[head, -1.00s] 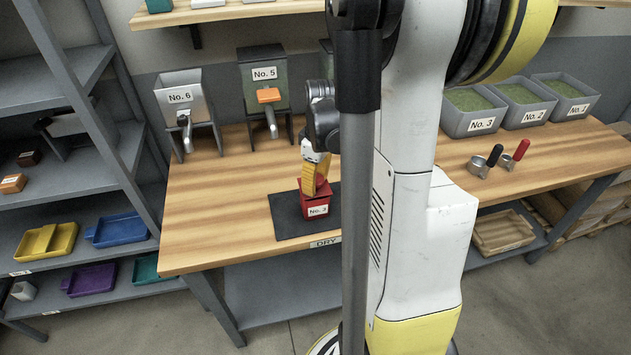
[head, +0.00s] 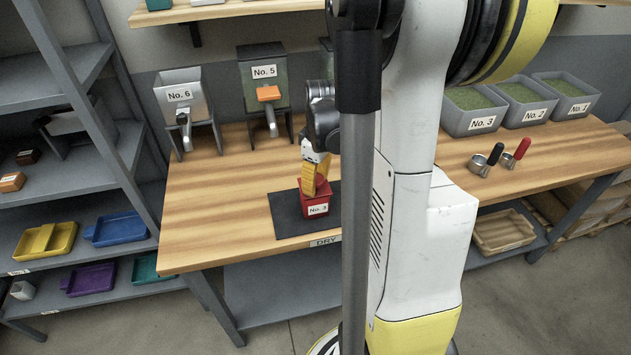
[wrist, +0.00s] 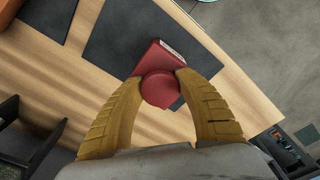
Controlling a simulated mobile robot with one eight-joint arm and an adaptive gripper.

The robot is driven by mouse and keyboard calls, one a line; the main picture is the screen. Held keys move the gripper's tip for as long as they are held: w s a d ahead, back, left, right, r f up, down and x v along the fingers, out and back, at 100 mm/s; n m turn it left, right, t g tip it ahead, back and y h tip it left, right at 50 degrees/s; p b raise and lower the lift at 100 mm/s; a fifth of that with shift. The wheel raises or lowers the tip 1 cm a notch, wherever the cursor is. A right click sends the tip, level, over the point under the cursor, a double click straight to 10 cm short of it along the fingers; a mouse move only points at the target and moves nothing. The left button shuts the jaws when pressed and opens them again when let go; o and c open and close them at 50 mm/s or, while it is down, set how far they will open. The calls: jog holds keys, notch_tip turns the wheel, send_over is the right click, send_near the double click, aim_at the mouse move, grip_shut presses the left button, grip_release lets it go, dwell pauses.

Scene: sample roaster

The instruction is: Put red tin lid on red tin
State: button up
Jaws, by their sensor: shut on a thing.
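The red tin (head: 316,209), with a "No. 3" label on its front, stands on a dark mat (head: 285,217) at the front edge of the wooden bench. In the wrist view the tin (wrist: 158,53) shows beyond the lid. The round red lid (wrist: 160,91) is held between the two yellow fingers of my gripper (wrist: 160,88). In the head view my gripper (head: 314,188) is right over the tin, and the fingers hide most of the lid. The lid is at the tin's top; I cannot tell whether it is fully seated.
Dispensers No. 6 (head: 183,95) and No. 5 (head: 262,90) stand at the back of the bench (head: 225,185). Two handled scoops (head: 480,165) and grey bins of green beans (head: 474,120) are to the right. A shelf with coloured trays (head: 45,240) is at the left.

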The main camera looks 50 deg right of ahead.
jog(key=shift+f, duration=0.25)
dwell(0.4)
jog(key=o, duration=1.4)
jog(key=shift+o, duration=0.2)
notch_tip(320, 180, up, 12)
jog(key=s, duration=0.1)
jog(key=s+a+m+t, duration=0.1)
jog(key=s+a+t, duration=0.1)
jog(key=a, duration=1)
jog(key=s+a+r+m+t, duration=0.1)
jog(key=a+t, duration=0.3)
jog(key=a, duration=0.9)
jog(key=shift+s+a+m, duration=0.3)
jog(key=shift+s+m, duration=0.3)
jog(key=shift+m, duration=0.1)
